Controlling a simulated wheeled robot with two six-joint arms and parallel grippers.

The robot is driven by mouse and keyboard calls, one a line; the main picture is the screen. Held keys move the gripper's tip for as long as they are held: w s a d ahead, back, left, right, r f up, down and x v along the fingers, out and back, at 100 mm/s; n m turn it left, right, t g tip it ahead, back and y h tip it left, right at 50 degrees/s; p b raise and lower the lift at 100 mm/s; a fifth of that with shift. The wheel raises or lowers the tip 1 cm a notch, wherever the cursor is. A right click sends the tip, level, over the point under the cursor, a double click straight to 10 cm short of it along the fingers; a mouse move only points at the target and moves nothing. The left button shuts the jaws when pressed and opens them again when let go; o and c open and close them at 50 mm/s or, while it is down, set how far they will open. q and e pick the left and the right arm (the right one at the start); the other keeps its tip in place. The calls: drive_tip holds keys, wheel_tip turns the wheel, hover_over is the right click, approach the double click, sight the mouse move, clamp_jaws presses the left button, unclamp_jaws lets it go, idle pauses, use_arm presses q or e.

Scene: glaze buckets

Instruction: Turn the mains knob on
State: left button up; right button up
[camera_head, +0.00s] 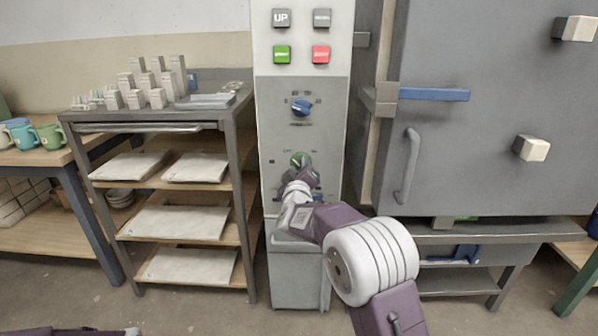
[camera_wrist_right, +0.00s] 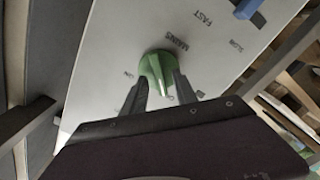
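The green mains knob (camera_head: 300,158) sits on the front of the grey control panel (camera_head: 270,125), just beyond my right gripper (camera_head: 299,172). In the right wrist view the knob (camera_wrist_right: 155,66) shows close up next to the word MAINS, its narrow ridge pointing down towards the gripper. The two dark fingers of my right gripper (camera_wrist_right: 160,80) stand apart, one on each side of the knob. Gaps show between the fingers and the ridge, and I cannot tell if either touches the knob. My left gripper is out of view; only a bit of my left arm shows at the bottom left.
A blue knob (camera_head: 302,107) is higher on the panel, below the green button (camera_head: 282,54) and red button (camera_head: 321,54). Another blue knob (camera_wrist_right: 248,8) is near the green one. A shelf rack (camera_head: 243,150) stands left, a grey kiln door (camera_head: 455,150) right.

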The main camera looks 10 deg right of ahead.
drive_tip(key=shift+c, duration=0.3)
clamp_jaws()
drive_tip(key=m, duration=0.6)
drive_tip(key=m+b, duration=0.1)
drive_tip(key=m, duration=0.5)
drive_tip(key=d+m+b, duration=0.1)
drive_tip(key=m, duration=0.5)
drive_tip(key=shift+s+f, duration=0.15)
idle(0.4)
